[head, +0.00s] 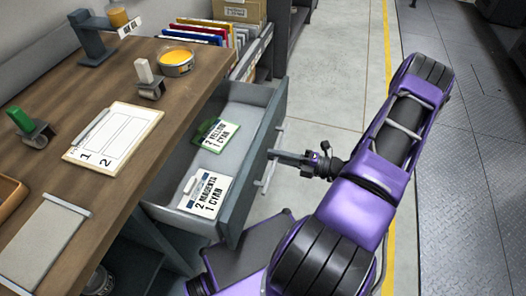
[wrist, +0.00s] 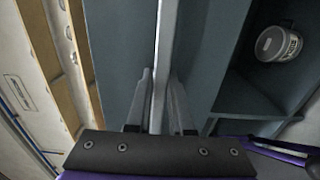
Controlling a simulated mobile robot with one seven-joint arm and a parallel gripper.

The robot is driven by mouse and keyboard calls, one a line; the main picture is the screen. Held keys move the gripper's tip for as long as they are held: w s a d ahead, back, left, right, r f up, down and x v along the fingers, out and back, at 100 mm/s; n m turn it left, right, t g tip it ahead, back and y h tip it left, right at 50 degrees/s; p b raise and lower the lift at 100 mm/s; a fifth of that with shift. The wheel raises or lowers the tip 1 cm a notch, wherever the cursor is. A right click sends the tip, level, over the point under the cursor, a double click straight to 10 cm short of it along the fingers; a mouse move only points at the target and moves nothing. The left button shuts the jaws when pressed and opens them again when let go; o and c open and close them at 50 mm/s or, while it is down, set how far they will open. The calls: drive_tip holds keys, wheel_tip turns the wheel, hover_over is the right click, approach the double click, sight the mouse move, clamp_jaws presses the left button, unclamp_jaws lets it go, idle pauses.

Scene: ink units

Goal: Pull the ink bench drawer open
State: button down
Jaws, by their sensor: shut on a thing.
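The grey ink bench drawer (head: 243,197) stands pulled well out from under the wooden bench top (head: 190,95). Inside it lie a card reading yellow and cyan (head: 216,135) and a card reading magenta and cyan (head: 205,195). A pale bar handle (head: 266,180) runs along the drawer front. My gripper (head: 276,156) reaches it from the right and is shut on it. In the wrist view, the handle (wrist: 166,45) passes between the two fingers of my gripper (wrist: 161,90), with the drawer front (wrist: 205,45) behind.
On the bench top are a numbered sheet (head: 113,135), a yellow ink tin (head: 176,61), rollers and a grey slab (head: 42,245). Coloured folders (head: 205,33) stand behind the drawer. The wrist view shows a white tub (wrist: 277,43) in a recess. Open floor (head: 335,75) lies right of the drawer.

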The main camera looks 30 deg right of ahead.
drive_tip(key=shift+s+d, duration=0.35)
drive_tip(key=shift+s, duration=0.05)
drive_tip(key=c, duration=0.8)
unclamp_jaws()
drive_tip(key=v, duration=1.7)
drive_tip(key=shift+b, duration=0.35)
drive_tip(key=shift+s+d+r, duration=0.1)
drive_tip(key=shift+d, duration=0.05)
